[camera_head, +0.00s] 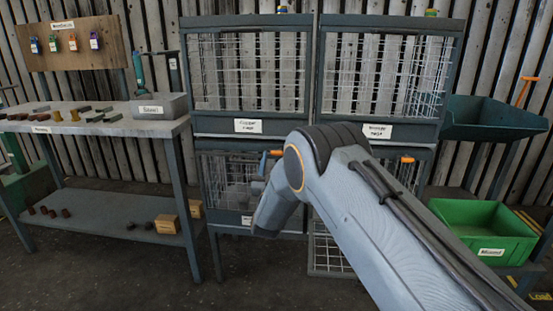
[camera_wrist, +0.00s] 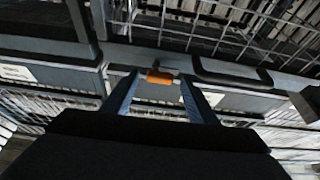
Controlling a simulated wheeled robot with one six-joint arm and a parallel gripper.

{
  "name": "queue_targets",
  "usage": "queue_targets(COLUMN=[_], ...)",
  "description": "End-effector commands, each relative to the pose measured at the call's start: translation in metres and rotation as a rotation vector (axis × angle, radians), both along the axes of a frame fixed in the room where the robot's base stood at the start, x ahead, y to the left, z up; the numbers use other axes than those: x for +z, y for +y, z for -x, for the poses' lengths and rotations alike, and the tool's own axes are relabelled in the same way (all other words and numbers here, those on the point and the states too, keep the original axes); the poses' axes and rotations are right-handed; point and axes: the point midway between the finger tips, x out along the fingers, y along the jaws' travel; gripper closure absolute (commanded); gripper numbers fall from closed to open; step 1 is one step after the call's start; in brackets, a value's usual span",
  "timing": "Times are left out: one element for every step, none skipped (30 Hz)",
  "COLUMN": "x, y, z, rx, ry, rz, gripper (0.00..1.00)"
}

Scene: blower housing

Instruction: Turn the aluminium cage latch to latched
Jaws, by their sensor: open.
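An orange latch handle (camera_wrist: 160,78) shows in the wrist view, lying roughly level between the tips of my gripper (camera_wrist: 158,88). The two fingers are apart, one on each side of the orange piece, and I cannot tell whether either touches it. In the head view an orange latch handle (camera_head: 276,153) shows at the top of the lower left cage (camera_head: 228,177), just left of my arm. My arm hides much of that cage's right side and most of my gripper there. The lower cage's label is too small to read, so I cannot confirm which cage is aluminium.
Two upper wire cages (camera_head: 247,70) stand above. Another orange handle (camera_head: 407,159) is on the lower right cage. A workbench (camera_head: 100,127) with small parts stands left. A green bin (camera_head: 484,226) and a dark teal tray (camera_head: 490,115) are right. Floor between bench and cages is clear.

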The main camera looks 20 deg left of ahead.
Motion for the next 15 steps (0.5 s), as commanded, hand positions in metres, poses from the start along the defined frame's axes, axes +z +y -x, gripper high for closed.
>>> queue_targets(x=[0.0016, 0.0024, 0.0033, 0.0038, 0.0043, 0.0046, 0.0047, 0.0048, 0.0048, 0.0048, 0.0047, 0.0048, 0.0048, 0.0048, 0.0048], y=[0.0008, 0.0012, 0.0017, 0.0021, 0.0023, 0.0026, 0.0026, 0.0027, 0.0027, 0.0027, 0.0026, 0.0025, 0.0025, 0.0025, 0.0025], z=[-0.0041, -0.0058, -0.0079, -0.0090, -0.0099, -0.0106, -0.0108, -0.0109, -0.0109, -0.0109, -0.0108, -0.0108, -0.0108, -0.0108, -0.0108], rx=[-0.001, 0.000, 0.000, 0.000, 0.000, 0.000, 0.000, 0.000, 0.000, 0.000, 0.000, 0.000, 0.000, 0.000, 0.000], ry=[-0.001, -0.001, -0.001, 0.000, 0.000, 0.000, 0.000, 0.001, 0.001, 0.001, 0.001, 0.001, 0.001, 0.000, 0.000], rz=[-0.001, 0.000, 0.000, 0.000, 0.000, 0.000, 0.000, 0.000, 0.000, 0.000, 0.000, 0.000, 0.000, 0.000, 0.000], gripper=[0.47, 0.47, 0.47, 0.47, 0.47, 0.47, 0.47, 0.47, 0.47, 0.47, 0.47, 0.47, 0.49, 0.54, 0.60])
